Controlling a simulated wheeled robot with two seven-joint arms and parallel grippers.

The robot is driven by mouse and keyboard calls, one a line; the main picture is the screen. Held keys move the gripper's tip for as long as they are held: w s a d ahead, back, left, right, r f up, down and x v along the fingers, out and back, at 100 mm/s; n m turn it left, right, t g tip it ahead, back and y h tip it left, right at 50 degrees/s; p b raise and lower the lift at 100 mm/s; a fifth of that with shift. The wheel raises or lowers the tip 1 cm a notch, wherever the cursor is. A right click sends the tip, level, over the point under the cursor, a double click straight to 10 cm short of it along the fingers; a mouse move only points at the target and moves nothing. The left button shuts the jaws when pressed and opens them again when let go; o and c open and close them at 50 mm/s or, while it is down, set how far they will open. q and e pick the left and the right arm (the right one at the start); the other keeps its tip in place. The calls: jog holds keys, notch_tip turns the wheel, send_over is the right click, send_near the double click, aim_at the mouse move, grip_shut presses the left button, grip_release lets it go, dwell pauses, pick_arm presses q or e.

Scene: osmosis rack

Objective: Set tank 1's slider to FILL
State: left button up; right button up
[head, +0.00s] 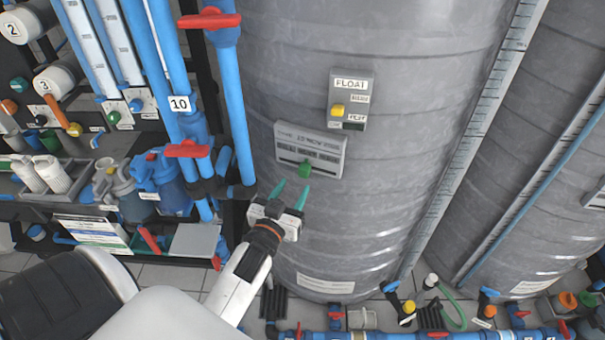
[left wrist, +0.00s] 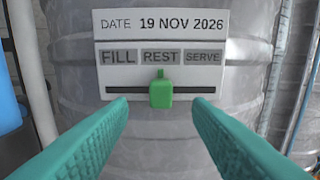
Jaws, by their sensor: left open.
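The slider panel (head: 309,150) is a light plate on the large grey tank (head: 390,220). In the left wrist view the panel (left wrist: 160,65) reads "DATE 19 NOV 2026", with labels FILL (left wrist: 118,57), REST (left wrist: 160,56) and SERVE (left wrist: 203,57) above a dark horizontal slot. The green slider knob (left wrist: 160,92) sits on the slot under REST; it also shows in the head view (head: 305,169). My left gripper (head: 291,192) is open, its teal fingers pointing at the panel, just below and short of the knob. The knob appears between the fingers, with a gap on both sides. My right gripper is not in view.
A FLOAT box (head: 350,100) with a yellow knob is mounted above right of the panel. Blue pipes with red valve handles (head: 187,149) stand left of the tank. Another grey tank (head: 540,170) stands at right. Pipes and valves run along the floor.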

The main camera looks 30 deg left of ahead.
aim_at(302, 174)
pick_arm(q)
jog(key=x, duration=0.5)
jog(key=shift+w, duration=0.35)
grip_shut()
